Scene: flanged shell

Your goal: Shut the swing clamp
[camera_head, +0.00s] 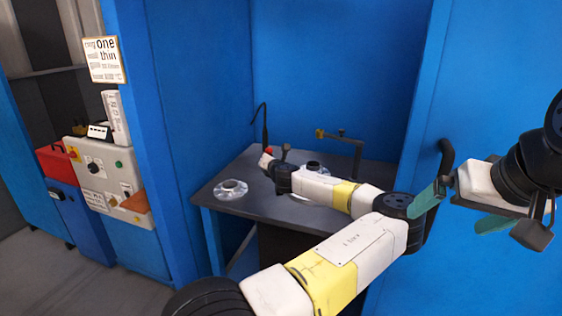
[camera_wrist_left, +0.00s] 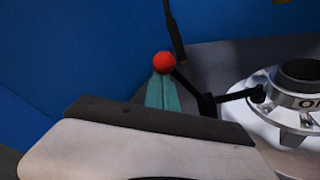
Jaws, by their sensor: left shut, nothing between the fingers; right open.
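The red ball knob (camera_wrist_left: 163,61) ends a dark lever (camera_wrist_left: 207,103) that runs right to the pale flanged shell (camera_wrist_left: 297,105) with its dark central ring. I take this lever as part of the swing clamp. My left gripper's teal fingers (camera_wrist_left: 162,92) are shut and empty, just below the knob in the wrist view; I cannot tell if they touch it. In the head view the red knob (camera_head: 268,150) shows beyond my left arm, which hides much of the shell (camera_head: 313,165). My right gripper (camera_head: 460,212) is open and empty, well right of the table.
The dark table (camera_head: 257,203) stands in a blue-walled bay. A loose clear round flange (camera_head: 231,189) lies on its left part. A control panel (camera_head: 104,170) stands left.

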